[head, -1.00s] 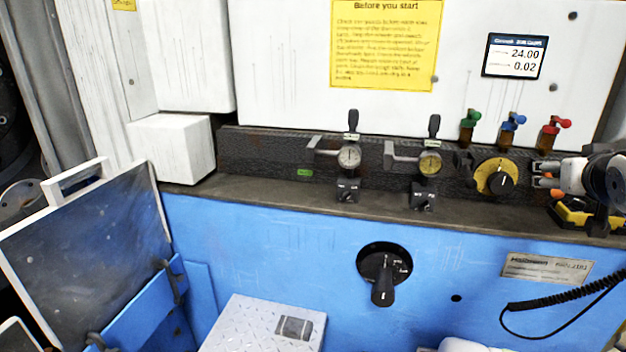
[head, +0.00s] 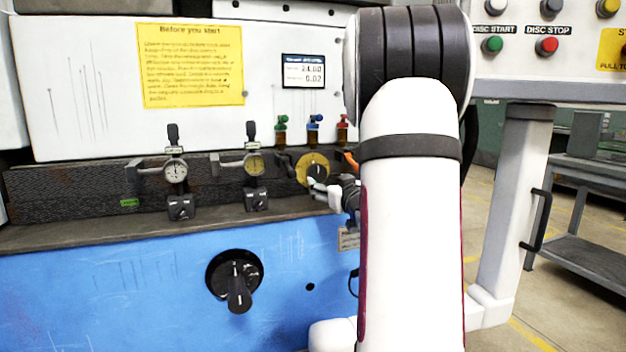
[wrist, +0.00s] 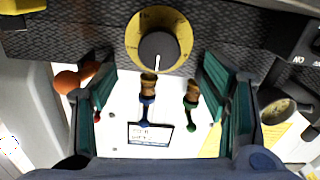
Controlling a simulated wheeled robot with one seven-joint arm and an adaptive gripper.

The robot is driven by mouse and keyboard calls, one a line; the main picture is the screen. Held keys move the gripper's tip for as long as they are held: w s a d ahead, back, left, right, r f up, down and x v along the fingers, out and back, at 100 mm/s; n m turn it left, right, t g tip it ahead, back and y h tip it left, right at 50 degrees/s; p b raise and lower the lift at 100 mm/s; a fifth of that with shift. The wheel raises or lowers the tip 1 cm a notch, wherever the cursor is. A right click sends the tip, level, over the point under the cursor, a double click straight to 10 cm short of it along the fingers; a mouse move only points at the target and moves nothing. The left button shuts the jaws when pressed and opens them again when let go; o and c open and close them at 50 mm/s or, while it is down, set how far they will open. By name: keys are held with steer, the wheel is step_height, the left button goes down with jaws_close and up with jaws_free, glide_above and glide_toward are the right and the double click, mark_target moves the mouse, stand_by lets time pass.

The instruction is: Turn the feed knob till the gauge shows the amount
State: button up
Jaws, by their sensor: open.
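A black knob with a white pointer line (head: 319,174) sits on a yellow dial plate (head: 303,169) on the dark textured strip. In the wrist view the knob (wrist: 159,50) is near the top, with its line towards the bottom of the picture. My gripper (wrist: 158,68) is open; its green-lined fingers stand apart on either side below the knob, with nothing between them. In the head view my gripper (head: 322,190) is just right of and below the dial, partly hidden by my arm. Two dial gauges, one white-faced (head: 176,171) and one yellow-faced (head: 254,164), are left of it.
A small display (head: 304,71) reads about 24.00 and 0.02. Green (head: 281,130), blue (head: 314,128) and red (head: 342,128) valves stand above the dial. A large black rotary switch (head: 238,286) is on the blue front. A yellow notice (head: 190,65) hangs upper left.

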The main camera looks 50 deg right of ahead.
mark_target(319, 175)
steer(key=b+x, duration=0.1)
steer(key=x, duration=0.8)
steer(key=shift+w+d, duration=0.1)
steer(key=c, duration=1.2)
